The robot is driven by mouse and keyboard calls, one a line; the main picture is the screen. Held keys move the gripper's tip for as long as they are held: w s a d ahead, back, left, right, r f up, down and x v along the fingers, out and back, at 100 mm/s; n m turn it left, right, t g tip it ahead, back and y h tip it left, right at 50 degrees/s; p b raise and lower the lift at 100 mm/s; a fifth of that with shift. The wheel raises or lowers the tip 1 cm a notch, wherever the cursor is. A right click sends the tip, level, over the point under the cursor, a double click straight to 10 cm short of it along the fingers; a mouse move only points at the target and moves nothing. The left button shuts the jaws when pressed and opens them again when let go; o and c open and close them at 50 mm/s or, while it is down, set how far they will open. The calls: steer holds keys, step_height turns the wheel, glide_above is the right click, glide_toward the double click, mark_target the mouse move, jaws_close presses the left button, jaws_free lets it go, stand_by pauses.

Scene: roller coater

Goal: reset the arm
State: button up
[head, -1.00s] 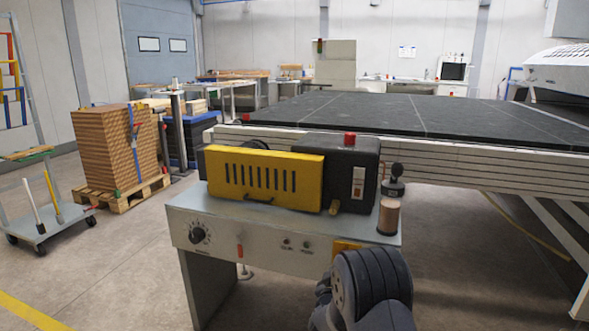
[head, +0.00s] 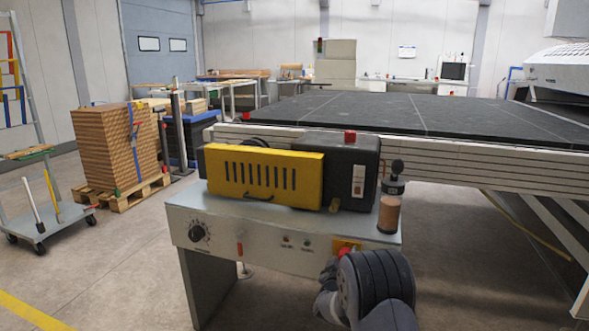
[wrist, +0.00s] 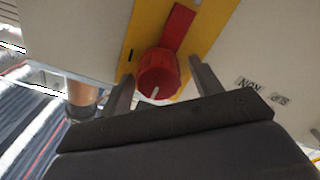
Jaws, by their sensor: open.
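The roller coater's grey control panel (head: 270,232) stands in front of me in the head view, with a yellow plate (head: 345,245) at its right end. A red rotary switch (wrist: 158,75) on that yellow plate fills the upper middle of the wrist view; its top also shows in the head view (head: 345,253). My gripper (wrist: 160,68) is open, with one finger to each side of the red switch. I cannot tell whether the fingers touch it. In the head view my dark wrist and arm hide the fingers and part of the switch.
A yellow slotted guard (head: 262,177) and a dark box with a red button (head: 350,137) sit above the panel. A brown-and-black cylinder (head: 389,212) stands at the panel's right edge. A trolley (head: 40,222) and a stacked pallet (head: 115,150) are left. Floor between is clear.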

steer(key=m+b, duration=0.2)
steer(key=m, duration=0.2)
steer(key=shift+f, duration=0.1)
steer(key=m+b, duration=0.3)
steer(key=m, duration=0.2)
steer(key=shift+s+d, duration=0.1)
steer(key=shift+d, duration=0.05)
steer(key=m+b, duration=0.4)
steer(key=m, duration=0.1)
steer(key=shift+d+f+m, duration=0.1)
steer(key=shift+m, duration=0.2)
steer(key=shift+m+b, duration=1.05)
steer(key=shift+m, duration=0.15)
steer(key=shift+m+b, duration=0.3)
steer(key=shift+m, duration=0.2)
steer(key=shift+s, duration=0.1)
